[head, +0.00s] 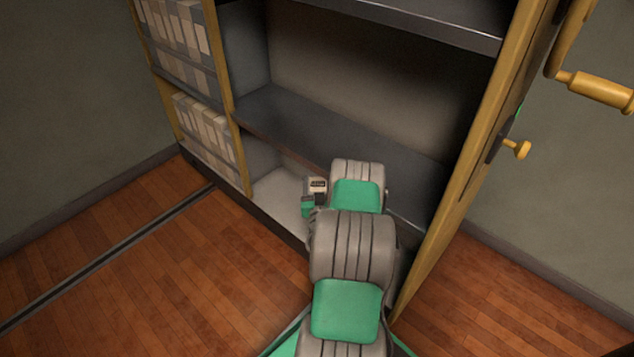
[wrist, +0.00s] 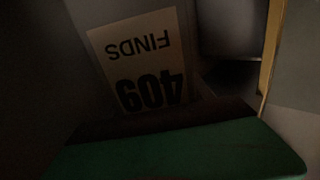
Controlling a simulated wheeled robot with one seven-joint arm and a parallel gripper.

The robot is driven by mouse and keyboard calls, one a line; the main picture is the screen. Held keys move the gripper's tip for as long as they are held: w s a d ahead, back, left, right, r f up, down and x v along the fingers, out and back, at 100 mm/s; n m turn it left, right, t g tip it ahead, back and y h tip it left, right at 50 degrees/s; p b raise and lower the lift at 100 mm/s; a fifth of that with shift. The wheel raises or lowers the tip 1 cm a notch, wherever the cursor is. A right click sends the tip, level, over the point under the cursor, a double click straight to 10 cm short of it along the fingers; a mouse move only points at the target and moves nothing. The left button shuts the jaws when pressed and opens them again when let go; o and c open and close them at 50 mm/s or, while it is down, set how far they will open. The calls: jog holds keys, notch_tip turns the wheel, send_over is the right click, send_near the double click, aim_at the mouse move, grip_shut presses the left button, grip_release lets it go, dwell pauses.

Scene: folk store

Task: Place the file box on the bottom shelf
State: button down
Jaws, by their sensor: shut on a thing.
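The file box (wrist: 140,58) fills the left and middle of the wrist view, dark and close. Its pale label reads FINDS 409, upside down in the picture. My gripper (wrist: 165,120) shows as a dark bar and green body across the bottom of the wrist view, shut against the box; its fingertips are hidden. In the head view my arm reaches into the lower opening of the shelf unit, and its links hide the gripper and most of what it holds. The bottom shelf (head: 280,203) is a pale floor below the dark middle shelf (head: 285,125), bare where it shows.
Rows of pale boxes (head: 205,130) fill the narrow left bay beyond a wooden upright. A wooden upright (head: 465,180) with a yellow knob (head: 517,149) stands close to the right of my arm.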

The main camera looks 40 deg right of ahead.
jog(key=shift+c, duration=2)
grip_release()
jog(key=shift+f, duration=0.1)
jog(key=shift+s+a, duration=0.1)
jog(key=shift+s, duration=0.05)
jog(key=b+v, duration=0.3)
jog(key=v, duration=0.8)
jog(key=shift+s+a, duration=0.3)
jog(key=shift+w+r, duration=0.1)
jog(key=shift+r, duration=0.1)
